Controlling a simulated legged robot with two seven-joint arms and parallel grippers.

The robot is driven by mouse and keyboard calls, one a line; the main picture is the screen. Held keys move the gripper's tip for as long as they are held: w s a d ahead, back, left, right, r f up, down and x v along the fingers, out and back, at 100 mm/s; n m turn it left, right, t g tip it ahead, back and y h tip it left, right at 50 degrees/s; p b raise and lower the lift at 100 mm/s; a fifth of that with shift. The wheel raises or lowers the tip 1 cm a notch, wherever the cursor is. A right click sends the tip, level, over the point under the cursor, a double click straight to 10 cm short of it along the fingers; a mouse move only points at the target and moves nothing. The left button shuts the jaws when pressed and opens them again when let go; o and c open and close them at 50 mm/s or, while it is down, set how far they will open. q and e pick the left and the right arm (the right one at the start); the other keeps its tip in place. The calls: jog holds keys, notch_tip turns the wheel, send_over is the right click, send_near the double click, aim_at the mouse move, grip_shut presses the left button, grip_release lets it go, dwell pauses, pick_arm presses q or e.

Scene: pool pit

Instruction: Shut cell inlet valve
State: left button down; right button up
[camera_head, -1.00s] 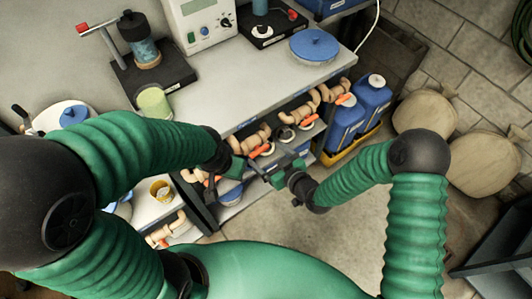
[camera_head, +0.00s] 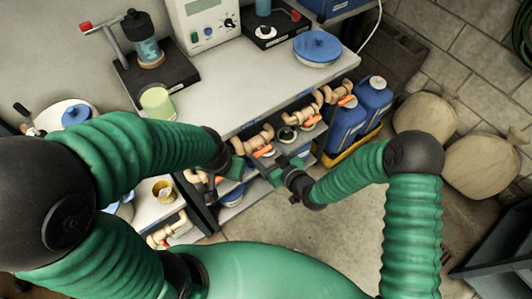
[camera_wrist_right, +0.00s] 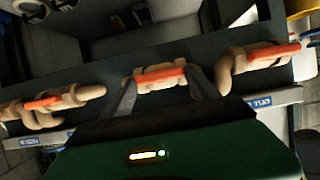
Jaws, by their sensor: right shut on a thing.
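Several beige pipe valves with orange handles line the shelf under the bench. In the right wrist view, the middle valve's orange handle (camera_wrist_right: 160,77) lies roughly along its pipe. My right gripper (camera_wrist_right: 160,92) has a dark finger on each side of this middle valve and is shut on it. In the head view, the right gripper (camera_head: 277,172) is at the shelf's front edge, and the part it holds is hidden there. My left gripper (camera_head: 235,168) hangs near the shelf left of it, its jaws hidden. Blue labels (camera_wrist_right: 258,102) on the shelf edge are unreadable.
The bench (camera_head: 240,85) above carries a white instrument (camera_head: 203,22), a stand and a blue-lidded dish (camera_head: 317,47). Other orange-handled valves (camera_head: 347,101) sit close on the shelf. Blue jugs (camera_head: 372,98) stand in a yellow tray at right. Floor in front is clear.

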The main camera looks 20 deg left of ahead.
jog(key=shift+w, duration=0.2)
jog(key=m, duration=0.1)
jog(key=m+g+y+b, duration=0.1)
jog(key=shift+w+d+m, duration=0.2)
jog(key=shift+w+m, duration=0.05)
jog(key=shift+m, duration=0.15)
jog(key=m, duration=0.1)
jog(key=m+g+y+b, duration=0.1)
jog(key=m+y, duration=0.1)
jog(key=shift+w+d+f+b, duration=0.15)
jog(key=shift+w+f+b, duration=0.05)
jog(key=shift+f+b, duration=0.1)
jog(key=shift+w+d+f+m+g+y+b, duration=0.1)
jog(key=shift+f+m+g+y+b, duration=0.1)
jog(key=shift+m+y+b, duration=0.8)
jog(key=shift+a+f+m+g+y+b, duration=0.1)
jog(key=shift+m+g+y+b, duration=0.15)
jog(key=shift+m+b, duration=0.9)
jog(key=shift+w+d+f+m+g+y+b, duration=0.15)
jog(key=shift+m+y+b, duration=0.4)
jog(key=shift+m, duration=1.1)
jog(key=shift+s, duration=0.1)
